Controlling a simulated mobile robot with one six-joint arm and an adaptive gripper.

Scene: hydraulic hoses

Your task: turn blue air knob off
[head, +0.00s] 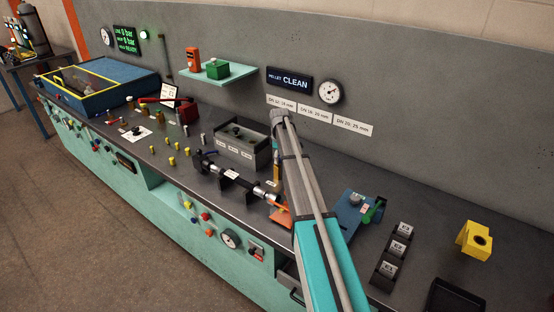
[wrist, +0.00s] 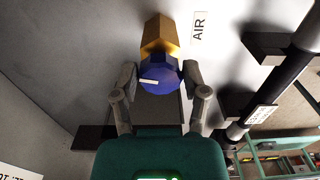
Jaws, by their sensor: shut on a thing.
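The blue air knob (wrist: 160,72) is in the upper middle of the wrist view, mounted on a brass valve body (wrist: 160,34). A short white mark on its face lies nearly level in the picture. A white label reading AIR (wrist: 198,28) is right of the brass body. My gripper (wrist: 159,80) is shut on the knob, one finger on each side. In the head view my arm (head: 310,190) reaches across the bench; the knob cannot be made out there.
Right of the knob in the wrist view, a black hose (wrist: 262,105) runs on dark supports. In the head view, the bench carries a hose on stands (head: 232,175), a grey box (head: 240,150), a blue fixture (head: 352,212) and a yellow block (head: 474,240). A green shelf (head: 212,76) is on the wall.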

